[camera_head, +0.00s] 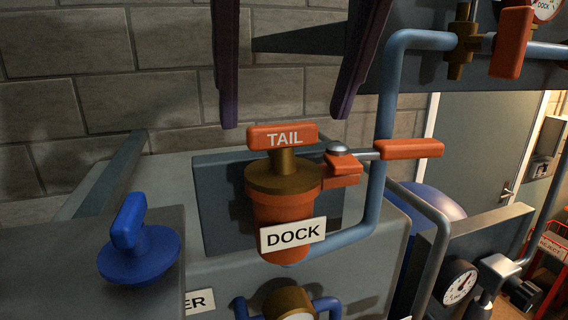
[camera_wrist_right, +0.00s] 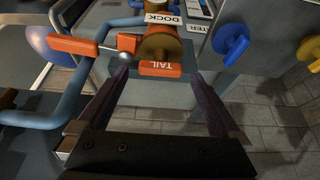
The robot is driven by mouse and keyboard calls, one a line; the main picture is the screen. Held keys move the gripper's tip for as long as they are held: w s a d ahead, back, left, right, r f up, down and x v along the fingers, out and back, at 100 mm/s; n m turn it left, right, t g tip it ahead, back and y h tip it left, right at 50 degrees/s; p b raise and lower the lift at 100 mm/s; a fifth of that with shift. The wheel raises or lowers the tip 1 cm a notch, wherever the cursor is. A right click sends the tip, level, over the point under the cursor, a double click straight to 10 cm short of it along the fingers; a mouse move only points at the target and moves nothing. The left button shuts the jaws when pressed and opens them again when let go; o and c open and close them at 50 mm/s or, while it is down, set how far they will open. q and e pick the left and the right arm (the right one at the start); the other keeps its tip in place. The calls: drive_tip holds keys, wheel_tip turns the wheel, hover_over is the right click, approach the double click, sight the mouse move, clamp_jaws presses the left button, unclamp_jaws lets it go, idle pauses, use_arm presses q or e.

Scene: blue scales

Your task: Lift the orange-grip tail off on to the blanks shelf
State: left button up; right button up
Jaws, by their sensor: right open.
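The tail has an orange grip bar (camera_head: 283,137) lettered TAIL above a brass stem and collar (camera_head: 282,175). It sits upright in the orange dock (camera_head: 280,215), which carries a DOCK label. The grip also shows in the right wrist view (camera_wrist_right: 160,69). My right gripper (camera_head: 286,120) is open, its two purple fingers pointing down from above, one to each side of the grip and apart from it. In the right wrist view the open fingertips (camera_wrist_right: 158,74) flank the grip. No label names the blanks shelf, so I cannot tell which surface it is. My left gripper is out of view.
An orange-handled lever (camera_head: 408,149) juts right from the dock near a blue pipe (camera_head: 370,205). A blue-handled piece (camera_head: 138,250) stands on a grey surface (camera_head: 60,250) at left. A yellow piece (camera_wrist_right: 313,52) shows in the right wrist view. A gauge (camera_head: 459,281) stands lower right.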

sight(285, 125)
drive_tip(key=shift+x, duration=1.5)
drive_tip(key=shift+r, duration=0.1)
clamp_jaws()
